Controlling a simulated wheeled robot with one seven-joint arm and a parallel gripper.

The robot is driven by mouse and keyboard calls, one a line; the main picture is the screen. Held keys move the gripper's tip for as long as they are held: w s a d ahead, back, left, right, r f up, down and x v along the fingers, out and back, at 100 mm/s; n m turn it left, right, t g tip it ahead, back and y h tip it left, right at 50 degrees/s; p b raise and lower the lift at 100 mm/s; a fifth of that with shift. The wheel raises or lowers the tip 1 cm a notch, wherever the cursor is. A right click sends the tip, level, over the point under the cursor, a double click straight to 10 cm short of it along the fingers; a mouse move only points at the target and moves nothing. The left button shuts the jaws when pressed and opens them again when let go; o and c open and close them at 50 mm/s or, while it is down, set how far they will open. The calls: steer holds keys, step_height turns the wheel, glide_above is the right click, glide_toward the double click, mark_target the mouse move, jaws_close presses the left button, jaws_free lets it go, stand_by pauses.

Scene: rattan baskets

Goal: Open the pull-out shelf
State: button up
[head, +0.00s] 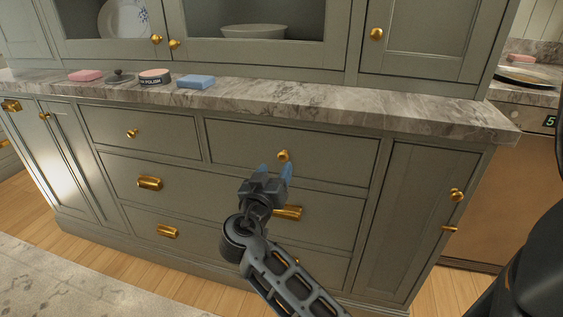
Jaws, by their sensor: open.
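The grey-green cabinet (295,142) has several closed drawer fronts. Which front is the pull-out shelf cannot be told. The upper right drawer front (335,160) has a round brass knob (283,156). My gripper (275,171) is open, with its two blue fingertips apart and pointing at this front. The fingertips are just below and around the knob in the picture; whether they touch it cannot be told. Nothing shows between them. A brass cup handle (289,213) on the drawer below is partly hidden by my gripper. A tall narrow front (410,220) stands closed at the right.
A marble counter (300,100) juts out above the drawers. It bears a pink block (85,76), a polish tin (154,77) and a blue block (196,82). The wood floor (85,262) and a pale rug (60,285) at left are clear.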

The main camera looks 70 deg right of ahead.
mark_target(282, 157)
steer(key=d, duration=0.6)
steer(key=shift+w+d, duration=0.3)
steer(key=shift+d, duration=0.05)
steer(key=shift+c, duration=0.2)
jaws_close()
